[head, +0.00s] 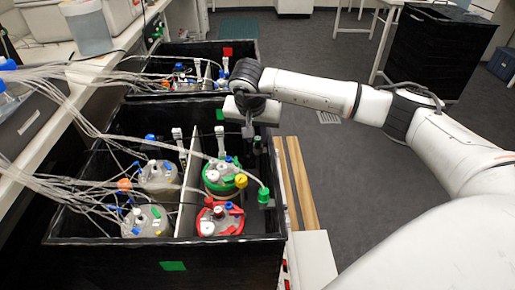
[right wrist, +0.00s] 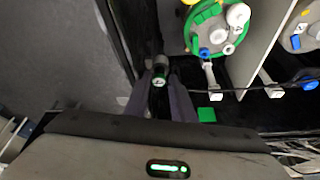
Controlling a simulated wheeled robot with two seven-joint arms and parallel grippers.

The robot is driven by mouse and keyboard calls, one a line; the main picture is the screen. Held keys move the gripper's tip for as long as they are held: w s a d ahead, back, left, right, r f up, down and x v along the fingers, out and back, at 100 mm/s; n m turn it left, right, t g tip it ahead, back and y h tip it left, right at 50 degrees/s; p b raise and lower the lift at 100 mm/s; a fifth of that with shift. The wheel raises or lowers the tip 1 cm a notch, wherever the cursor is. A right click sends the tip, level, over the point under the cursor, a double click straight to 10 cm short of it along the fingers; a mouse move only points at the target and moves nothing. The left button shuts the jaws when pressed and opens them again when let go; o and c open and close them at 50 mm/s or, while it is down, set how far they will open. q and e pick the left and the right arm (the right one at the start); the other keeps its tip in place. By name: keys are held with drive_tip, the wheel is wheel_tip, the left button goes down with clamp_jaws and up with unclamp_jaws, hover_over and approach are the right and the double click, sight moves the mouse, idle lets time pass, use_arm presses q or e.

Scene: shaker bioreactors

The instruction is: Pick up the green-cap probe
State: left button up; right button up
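The green-cap probe (right wrist: 159,75) stands near the crate's side wall in the right wrist view, dark with a green band near its top. In the head view a small dark upright piece (head: 257,145), seemingly the same probe, shows just below my right gripper (head: 248,130). In the right wrist view my right gripper (right wrist: 162,100) is open, with one finger on each side of the probe's top. There is a gap between the fingers and the probe; I cannot tell how far down they reach. My left gripper is not in view.
The black crate (head: 110,256) holds several vessels, including a green-lid one (head: 222,178) and a red-lid one (head: 220,220), divided by a pale panel (head: 190,185). A green-topped piece (head: 264,195) with a tube stands at the right wall. Tubes cross from the left bench.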

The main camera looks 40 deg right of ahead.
drive_tip(key=shift+s+d+f, duration=0.1)
drive_tip(key=shift+d, duration=0.05)
clamp_jaws()
